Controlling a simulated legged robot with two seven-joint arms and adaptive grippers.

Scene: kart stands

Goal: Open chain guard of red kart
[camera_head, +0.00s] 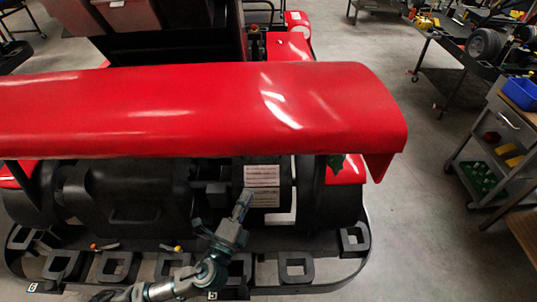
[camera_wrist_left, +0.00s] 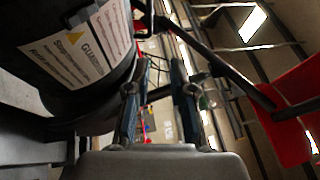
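The red kart (camera_head: 200,100) stands with its rear towards me, under a wide red wing. Below the wing is a black rounded cover with a white warning label (camera_head: 262,185); it looks like the chain guard. The label, with a yellow triangle and partly legible text, fills the left of the left wrist view (camera_wrist_left: 85,45). My left gripper (camera_head: 243,200) is just in front of the cover, by the label's lower left. In the left wrist view its two fingers (camera_wrist_left: 160,95) are apart with nothing between them. Contact with the cover cannot be told. My right gripper is out of view.
The red wing overhangs the cover. A black rear bumper bar with square-holed blocks (camera_head: 297,270) curves below it. A large black box-shaped part with a handle (camera_head: 135,200) sits left of the cover. Workbenches and a trolley (camera_head: 500,150) stand at the right, beyond clear floor (camera_head: 425,210).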

